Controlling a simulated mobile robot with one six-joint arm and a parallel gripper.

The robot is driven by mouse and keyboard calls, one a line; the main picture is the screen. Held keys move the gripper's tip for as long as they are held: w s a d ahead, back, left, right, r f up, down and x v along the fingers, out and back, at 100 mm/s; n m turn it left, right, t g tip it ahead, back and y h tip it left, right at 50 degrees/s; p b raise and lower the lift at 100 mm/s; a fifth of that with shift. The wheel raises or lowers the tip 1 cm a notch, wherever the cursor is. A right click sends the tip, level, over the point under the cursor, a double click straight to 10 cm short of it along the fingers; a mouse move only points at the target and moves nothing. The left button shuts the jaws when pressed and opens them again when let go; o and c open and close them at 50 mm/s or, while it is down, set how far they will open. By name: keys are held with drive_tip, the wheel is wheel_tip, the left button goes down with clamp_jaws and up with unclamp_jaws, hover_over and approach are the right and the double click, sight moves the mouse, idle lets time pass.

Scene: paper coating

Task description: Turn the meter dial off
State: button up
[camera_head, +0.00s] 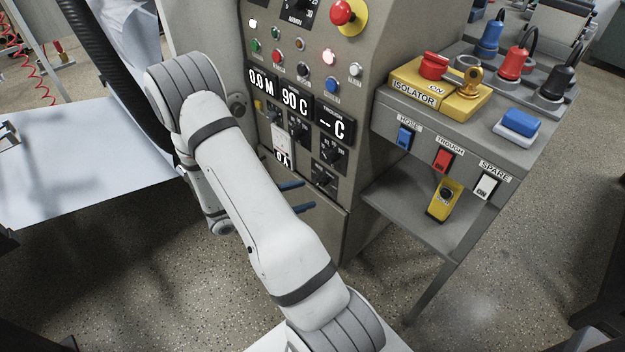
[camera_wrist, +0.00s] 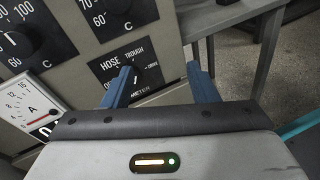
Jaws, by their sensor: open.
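The meter dial (camera_wrist: 139,76) is a black knob on a black plate, with HOSE and TROUGH lettered above it and METER below, low on the grey control panel. In the head view the dial (camera_head: 325,179) is at the panel's lower right. My gripper (camera_wrist: 160,68) is open and empty, its two blue fingers spread and pointing at the panel. In the wrist view the left finger overlaps the dial's left side, and the right finger is well to its right. I cannot tell whether they touch it or where its pointer is set. The fingers also show in the head view (camera_head: 299,197).
Temperature dials (camera_wrist: 118,8) sit above the meter plate, and a white ammeter (camera_wrist: 24,103) is to its left. A side shelf with a yellow isolator box (camera_head: 420,92) and switches (camera_head: 443,160) stands right of the panel. A white sheet (camera_head: 85,150) lies at left.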

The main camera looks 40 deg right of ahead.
sight(317, 185)
drive_tip(key=w+f+n+t+h+p, duration=0.2)
drive_tip(key=w+f+n+t, duration=0.1)
drive_tip(key=f+n+t, duration=0.25)
drive_tip(key=d, duration=0.2)
drive_tip(key=d+b, duration=0.1)
drive_tip(key=d, duration=0.5)
drive_tip(key=shift+w+d+f+b, duration=0.1)
drive_tip(key=shift+w+d+b, duration=0.05)
drive_tip(key=shift+w+b, duration=0.2)
drive_tip(key=shift+c, duration=0.4)
drive_tip(key=c, duration=0.9)
drive_tip(key=shift+a, duration=0.3)
drive_tip(key=shift+d, duration=0.35)
